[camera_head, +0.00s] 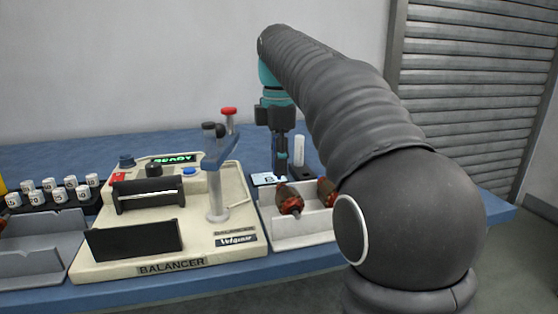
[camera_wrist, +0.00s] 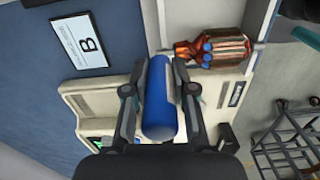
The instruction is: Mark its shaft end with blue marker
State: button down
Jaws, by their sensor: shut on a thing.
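My gripper (camera_wrist: 160,105) is shut on a blue marker (camera_wrist: 158,98), its fingers on either side of the barrel. In the head view my gripper (camera_head: 280,160) points down above the back of the light tray (camera_head: 312,228); the marker cannot be made out there. A red-brown armature (camera_head: 289,199) lies tilted in that tray, with a second armature (camera_head: 326,191) to its right.
A card marked B (camera_wrist: 84,42) lies behind the tray. A white upright cylinder (camera_head: 299,150) stands close to the right of my gripper. The balancer (camera_head: 170,240) with its raised post is on the left. Several white labelled pots (camera_head: 60,192) stand at far left.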

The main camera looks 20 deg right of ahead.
jog(key=shift+f, duration=0.5)
dwell(2.7)
jog(key=shift+r, duration=3.1)
